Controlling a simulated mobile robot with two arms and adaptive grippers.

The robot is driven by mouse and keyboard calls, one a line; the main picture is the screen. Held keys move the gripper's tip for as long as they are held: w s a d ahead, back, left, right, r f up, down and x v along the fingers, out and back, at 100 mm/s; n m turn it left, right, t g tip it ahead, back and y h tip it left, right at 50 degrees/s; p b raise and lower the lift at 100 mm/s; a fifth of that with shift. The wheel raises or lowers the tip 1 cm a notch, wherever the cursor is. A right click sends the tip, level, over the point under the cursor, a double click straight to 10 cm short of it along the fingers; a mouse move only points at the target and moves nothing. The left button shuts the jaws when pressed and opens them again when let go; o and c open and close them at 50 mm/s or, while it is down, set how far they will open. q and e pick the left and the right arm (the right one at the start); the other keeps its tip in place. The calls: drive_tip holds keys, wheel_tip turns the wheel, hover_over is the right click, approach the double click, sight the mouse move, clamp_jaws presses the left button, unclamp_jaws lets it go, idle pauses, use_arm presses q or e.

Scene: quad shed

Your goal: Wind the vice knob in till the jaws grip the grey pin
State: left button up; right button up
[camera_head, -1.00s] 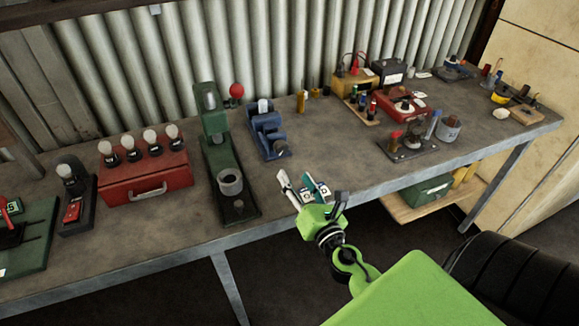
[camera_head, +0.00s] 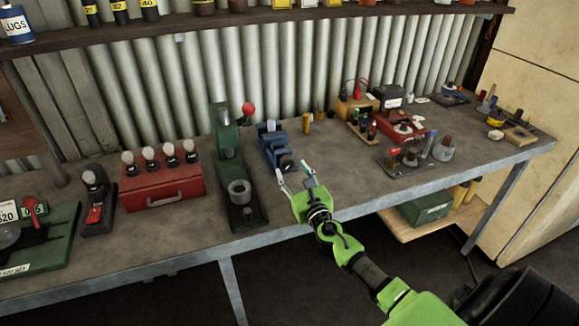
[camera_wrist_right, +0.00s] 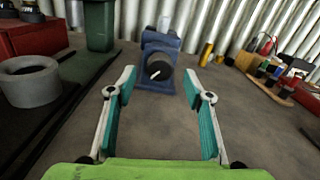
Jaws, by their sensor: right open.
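The blue vice (camera_head: 272,148) stands on the bench, right of the green press. Its dark round knob (camera_head: 287,163) faces the front edge; in the right wrist view the knob (camera_wrist_right: 159,67) has a white mark and sits ahead, between and beyond my fingertips. A pale grey pin (camera_head: 271,126) seems to stand up at the vice's top; in the wrist view it is a blurred upright shape (camera_wrist_right: 164,25). Whether the jaws touch it I cannot tell. My right gripper (camera_head: 294,173) is open and empty, just in front of the knob, apart from it. My left gripper is not in view.
The green press (camera_head: 228,160) with a grey ring cup (camera_head: 240,190) stands close left of the vice. A red box (camera_head: 160,188) is further left. Small brass pieces (camera_head: 306,122) stand to the right. Bare bench lies right of my gripper.

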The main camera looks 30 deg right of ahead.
sight(289, 165)
drive_tip(key=shift+x, duration=1.25)
drive_tip(key=shift+w, duration=0.4)
drive_tip(key=shift+d, duration=0.1)
drive_tip(key=c, duration=1.1)
drive_tip(key=shift+f+m+b, duration=0.1)
drive_tip(key=shift+m+b, duration=0.6)
drive_tip(key=shift+m, duration=0.4)
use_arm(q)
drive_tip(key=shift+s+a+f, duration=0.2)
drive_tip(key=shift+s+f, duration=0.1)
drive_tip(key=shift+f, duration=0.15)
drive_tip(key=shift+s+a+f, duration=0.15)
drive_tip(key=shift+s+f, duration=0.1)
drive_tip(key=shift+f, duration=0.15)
use_arm(e)
drive_tip(key=shift+m, duration=0.8)
drive_tip(key=o, duration=1.1)
